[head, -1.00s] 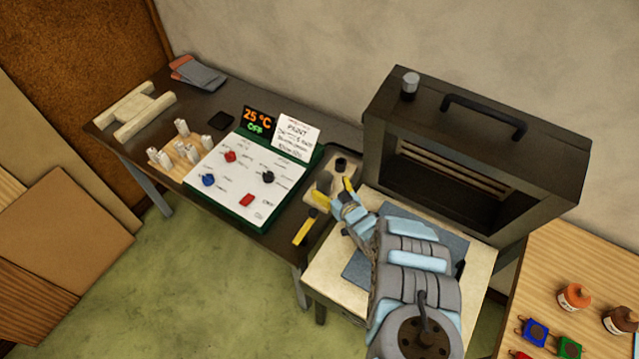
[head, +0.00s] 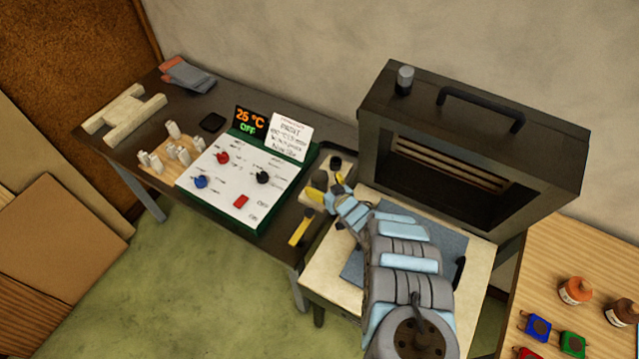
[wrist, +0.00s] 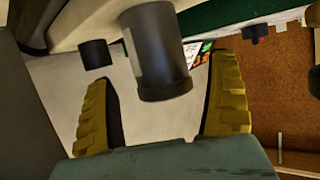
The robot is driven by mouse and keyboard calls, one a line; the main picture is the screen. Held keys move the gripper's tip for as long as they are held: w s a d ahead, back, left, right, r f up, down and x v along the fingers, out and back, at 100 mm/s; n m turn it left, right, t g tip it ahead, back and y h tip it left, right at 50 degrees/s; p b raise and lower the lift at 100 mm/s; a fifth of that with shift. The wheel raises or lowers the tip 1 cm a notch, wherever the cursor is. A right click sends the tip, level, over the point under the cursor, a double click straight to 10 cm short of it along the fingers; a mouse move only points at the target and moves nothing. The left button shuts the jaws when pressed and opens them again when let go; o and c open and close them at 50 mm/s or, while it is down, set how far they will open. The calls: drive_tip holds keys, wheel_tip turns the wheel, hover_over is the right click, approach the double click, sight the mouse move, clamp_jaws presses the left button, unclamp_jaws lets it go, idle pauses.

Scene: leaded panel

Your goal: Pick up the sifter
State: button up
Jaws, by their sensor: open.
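A dark grey, upright-looking cylinder (wrist: 155,50), which I take to be the sifter, is between my gripper's two yellow fingers in the wrist view. My gripper (wrist: 162,78) is open, with a gap on both sides of the cylinder. In the head view my gripper (head: 327,188) is at the small tray (head: 347,167) between the control panel and the kiln-like box. There the cylinder (head: 322,179) is small and partly hidden by the fingers.
A small black cylinder (wrist: 95,53) stands beside the sifter. A yellow-handled tool (head: 301,228) lies at the table's front edge. The control panel (head: 225,180) is left of my gripper, and the dark box (head: 470,140) is to the right. Paint jars (head: 575,290) stand far right.

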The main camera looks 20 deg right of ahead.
drive_tip(key=shift+w+a+f+b, duration=0.1)
drive_tip(key=shift+w+f+b, duration=0.2)
drive_tip(key=shift+w, duration=0.35)
drive_tip(key=shift+w+a+f, duration=0.1)
drive_tip(key=shift+w+f, duration=0.15)
drive_tip(key=shift+w, duration=0.15)
drive_tip(key=shift+w+b, duration=0.35)
drive_tip(key=c, duration=1.4)
drive_tip(key=shift+o, duration=0.2)
drive_tip(key=shift+r, duration=0.2)
